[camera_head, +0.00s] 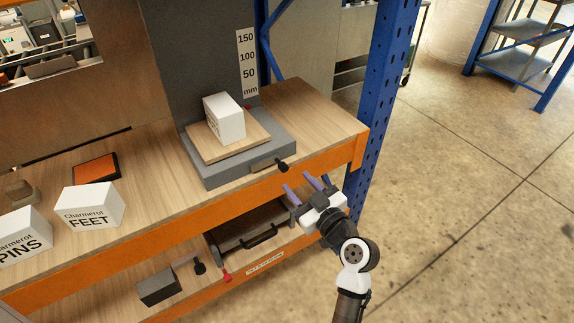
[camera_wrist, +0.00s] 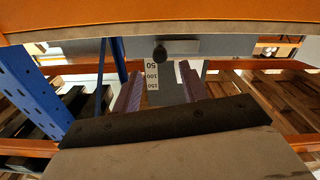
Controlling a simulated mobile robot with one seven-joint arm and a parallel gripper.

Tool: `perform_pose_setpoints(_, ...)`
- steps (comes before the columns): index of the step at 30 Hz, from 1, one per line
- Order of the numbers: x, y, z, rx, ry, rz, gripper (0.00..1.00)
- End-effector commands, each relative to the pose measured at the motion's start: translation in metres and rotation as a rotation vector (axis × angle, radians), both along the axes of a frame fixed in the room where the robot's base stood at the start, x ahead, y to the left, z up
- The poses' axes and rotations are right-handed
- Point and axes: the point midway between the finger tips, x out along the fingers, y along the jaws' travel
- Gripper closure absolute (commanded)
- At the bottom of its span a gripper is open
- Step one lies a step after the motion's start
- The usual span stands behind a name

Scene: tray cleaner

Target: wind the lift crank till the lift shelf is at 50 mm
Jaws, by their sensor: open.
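The lift (camera_head: 215,175) is a grey block on the bench, with a wooden lift shelf (camera_head: 200,152) low on top. A white box stands on the shelf. Behind it is a scale (camera_head: 247,62) marked mm, 50, 100, 150; a small red mark shows near its foot. The lift crank (camera_head: 283,166) has a black knob at the block's front right; the knob also shows in the wrist view (camera_wrist: 160,54). My gripper (camera_head: 307,181) is open and empty, in front of the bench edge, right of and slightly below the knob in the head view, apart from it.
Orange bench edge (camera_head: 190,220) runs close by my gripper. A blue upright (camera_head: 375,120) stands at the right. Below are a drawer (camera_head: 250,232) and a grey block (camera_head: 158,288) with another black-knobbed crank. White FEET (camera_head: 90,207) and PINS boxes stand left. Floor at right is free.

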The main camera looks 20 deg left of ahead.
Motion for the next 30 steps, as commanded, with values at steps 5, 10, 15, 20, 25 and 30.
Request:
perform_pose_setpoints(5,0.021,0.029,0.004,0.003,0.002,0.004,0.57)
perform_pose_setpoints(10,0.033,0.043,0.002,0.002,0.000,0.002,0.57)
perform_pose_setpoints(15,0.037,0.048,0.001,0.001,-0.001,-0.001,0.57)
perform_pose_setpoints(20,0.038,0.048,0.000,0.001,-0.001,-0.001,0.57)
perform_pose_setpoints(25,0.037,0.048,0.000,0.002,0.000,-0.001,0.70)
perform_pose_setpoints(30,0.037,0.048,0.000,0.002,0.000,-0.001,0.92)
